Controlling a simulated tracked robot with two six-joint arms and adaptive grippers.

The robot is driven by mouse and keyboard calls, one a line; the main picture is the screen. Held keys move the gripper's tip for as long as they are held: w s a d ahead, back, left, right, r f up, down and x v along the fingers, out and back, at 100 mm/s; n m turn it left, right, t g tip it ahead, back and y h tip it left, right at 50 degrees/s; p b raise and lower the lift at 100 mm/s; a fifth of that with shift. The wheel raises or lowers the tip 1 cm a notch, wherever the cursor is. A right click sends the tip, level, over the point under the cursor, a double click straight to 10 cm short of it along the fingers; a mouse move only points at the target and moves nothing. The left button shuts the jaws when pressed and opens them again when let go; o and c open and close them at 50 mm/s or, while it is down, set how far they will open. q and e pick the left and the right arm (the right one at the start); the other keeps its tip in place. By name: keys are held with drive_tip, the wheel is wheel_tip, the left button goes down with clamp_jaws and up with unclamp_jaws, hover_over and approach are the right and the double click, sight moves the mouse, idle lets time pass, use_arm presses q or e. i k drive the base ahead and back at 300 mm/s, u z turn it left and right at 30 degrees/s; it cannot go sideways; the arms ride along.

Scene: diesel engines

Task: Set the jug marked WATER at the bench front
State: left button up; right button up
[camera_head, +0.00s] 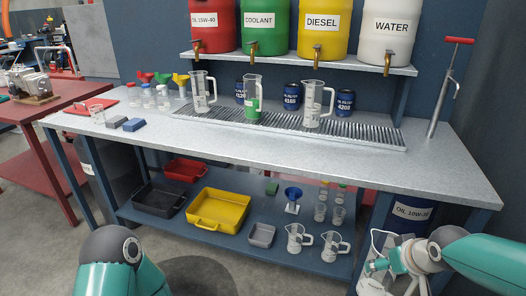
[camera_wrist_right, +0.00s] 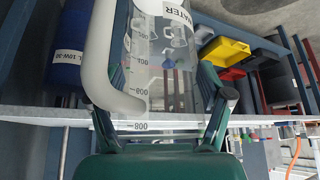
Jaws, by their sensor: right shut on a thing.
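The clear jug marked WATER (camera_wrist_right: 160,50) fills the middle of the right wrist view, upside down in that picture, with its thick pale handle to the left. My right gripper (camera_wrist_right: 166,108) has a finger on each side of the jug and is shut on it. In the head view the held jug (camera_head: 374,262) is at the lower right, in front of the bench's front edge, partly hidden by my right gripper (camera_head: 388,266). The bench (camera_head: 400,172) has a bare grey top at its front right. My left arm shows at the lower left; its gripper is out of view.
Several clear jugs (camera_head: 312,105) and blue filter cans (camera_head: 345,103) stand around the bench's drip grate (camera_head: 375,134). A hand pump (camera_head: 446,90) stands at the right. The lower shelf holds a yellow tray (camera_head: 218,210) and jugs (camera_head: 297,238). A blue drum (camera_head: 410,212) is under the bench.

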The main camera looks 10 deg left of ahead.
sight(271, 146)
drive_tip(key=u, duration=0.7)
drive_tip(key=i, duration=0.8)
drive_tip(key=u, duration=0.15)
